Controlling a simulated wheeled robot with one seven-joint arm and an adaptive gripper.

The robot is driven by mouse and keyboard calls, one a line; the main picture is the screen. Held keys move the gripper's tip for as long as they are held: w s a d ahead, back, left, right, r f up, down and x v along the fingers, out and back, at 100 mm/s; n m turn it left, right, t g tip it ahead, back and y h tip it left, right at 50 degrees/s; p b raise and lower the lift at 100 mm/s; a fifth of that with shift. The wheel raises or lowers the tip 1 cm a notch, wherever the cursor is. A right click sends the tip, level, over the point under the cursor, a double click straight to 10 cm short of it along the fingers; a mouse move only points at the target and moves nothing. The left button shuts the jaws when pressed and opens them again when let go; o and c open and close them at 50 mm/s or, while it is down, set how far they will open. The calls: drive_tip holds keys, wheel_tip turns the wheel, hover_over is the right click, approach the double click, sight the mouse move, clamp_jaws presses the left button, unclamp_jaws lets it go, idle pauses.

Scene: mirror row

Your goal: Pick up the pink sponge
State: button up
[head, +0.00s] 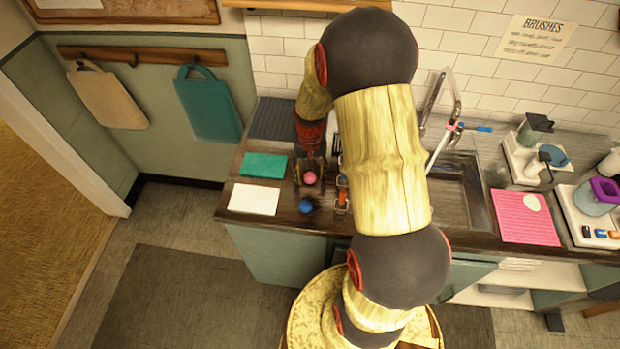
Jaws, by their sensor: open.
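A small round pink thing (310,178), which looks like the pink sponge, is on the dark counter (275,222) near its left end. My gripper (311,173) reaches down over the counter there, with its fingers open at the left and right of the pink thing. I cannot tell whether the fingers touch it. A similar blue round thing (306,206) lies just in front, nearer the counter's front edge. The thick arm hides part of the counter and the sink to the right.
A green cloth (263,165) and a white sheet (253,199) lie left of the gripper. Small orange and blue items (342,196) stand close on its right. The sink (458,185), a pink mat (526,221) and a white tray (588,222) are further right.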

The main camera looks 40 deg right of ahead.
sight(310, 176)
drive_tip(key=shift+c, duration=0.9)
drive_tip(key=c, duration=0.7)
drive_tip(key=shift+o, duration=0.2)
drive_tip(key=shift+r, duration=0.2)
drive_tip(key=shift+r, duration=0.3)
drive_tip(key=r, duration=0.1)
drive_tip(key=r+p, duration=0.1)
drive_tip(key=r, duration=0.1)
drive_tip(key=shift+s+a+r, duration=0.2)
drive_tip(key=shift+s+a, duration=0.05)
drive_tip(key=shift+s, duration=0.05)
drive_tip(key=s+a+r+p, duration=0.3)
drive_tip(key=s+a+r, duration=0.5)
drive_tip(key=s, duration=0.2)
drive_tip(key=shift+a+r, duration=0.3)
drive_tip(key=shift+r, duration=0.05)
